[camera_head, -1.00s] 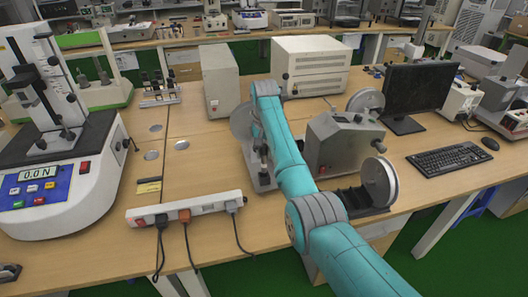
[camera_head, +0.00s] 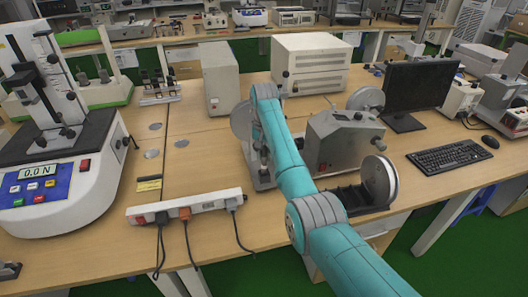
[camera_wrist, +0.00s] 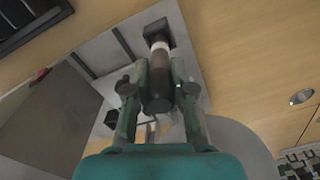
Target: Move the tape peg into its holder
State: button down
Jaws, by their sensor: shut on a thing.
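The tape peg (camera_wrist: 160,87) is a dark brown cylinder with a pale band near its far end, seen in the wrist view. My gripper (camera_wrist: 161,72) is shut on it, one teal finger on each side. The peg's far end meets or overlaps a black square block (camera_wrist: 156,27), possibly its holder, on a grey plate; I cannot tell whether it is inserted or just in front. In the head view my teal arm reaches down to the table beside a grey machine, and it hides my gripper and the peg.
The grey machine (camera_head: 342,143) with a red switch stands right of my arm, with a disc reel (camera_head: 379,182) in front. A white power strip (camera_head: 186,206) lies to the left. A force tester (camera_head: 58,190) stands at far left, a monitor (camera_head: 420,88) at right.

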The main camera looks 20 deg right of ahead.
jog(key=shift+f, duration=0.2)
dwell(0.3)
jog(key=shift+f, duration=0.6)
jog(key=shift+f, duration=0.35)
dwell(0.4)
jog(key=shift+c, duration=1.7)
grip_release()
jog(key=shift+r, duration=3.5)
jog(key=shift+s, duration=0.1)
